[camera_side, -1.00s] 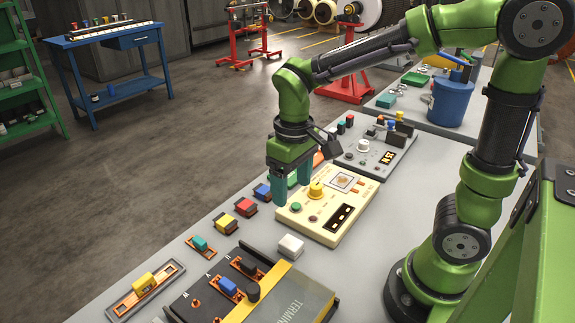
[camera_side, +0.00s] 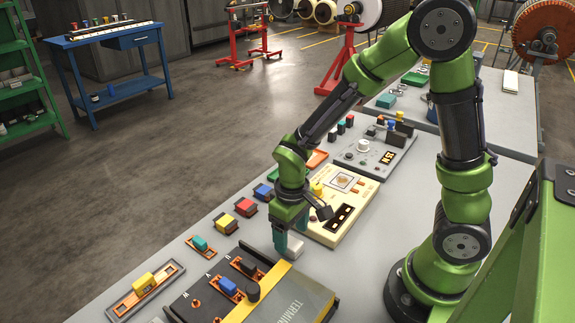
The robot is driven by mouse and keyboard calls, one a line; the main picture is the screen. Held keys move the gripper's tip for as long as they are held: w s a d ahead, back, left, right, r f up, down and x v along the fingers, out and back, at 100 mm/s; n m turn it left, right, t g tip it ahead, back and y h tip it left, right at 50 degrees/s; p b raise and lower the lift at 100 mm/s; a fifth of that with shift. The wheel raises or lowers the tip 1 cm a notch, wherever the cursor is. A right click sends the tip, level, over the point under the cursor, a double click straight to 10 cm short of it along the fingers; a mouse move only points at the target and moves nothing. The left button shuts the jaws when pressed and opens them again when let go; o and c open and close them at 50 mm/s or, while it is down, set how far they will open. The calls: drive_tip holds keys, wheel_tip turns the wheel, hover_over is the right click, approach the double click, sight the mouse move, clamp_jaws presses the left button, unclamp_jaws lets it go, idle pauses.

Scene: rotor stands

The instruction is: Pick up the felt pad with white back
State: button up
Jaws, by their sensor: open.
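A small white-topped block (camera_side: 295,249), which looks like the felt pad with white back, lies on the grey bench in front of the cream instrument box. My gripper (camera_side: 291,231) is open, with its teal fingers pointing down right at the pad. The left finger covers part of the pad's left side. I cannot tell whether the fingers touch it or how far they reach down around it.
The cream box (camera_side: 360,196) with a yellow knob stands close behind the gripper. The black terminal box (camera_side: 200,299) with a yellow stripe lies in front. Several coloured blocks, such as a yellow one (camera_side: 224,221), line the bench's left side. Bare bench lies right.

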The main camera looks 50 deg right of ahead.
sight(291, 242)
drive_tip(key=shift+f, duration=1.45)
drive_tip(key=c, duration=1.1)
drive_tip(key=shift+r, duration=0.1)
drive_tip(key=shift+c, duration=0.2)
wheel_tip(291, 242, up, 10)
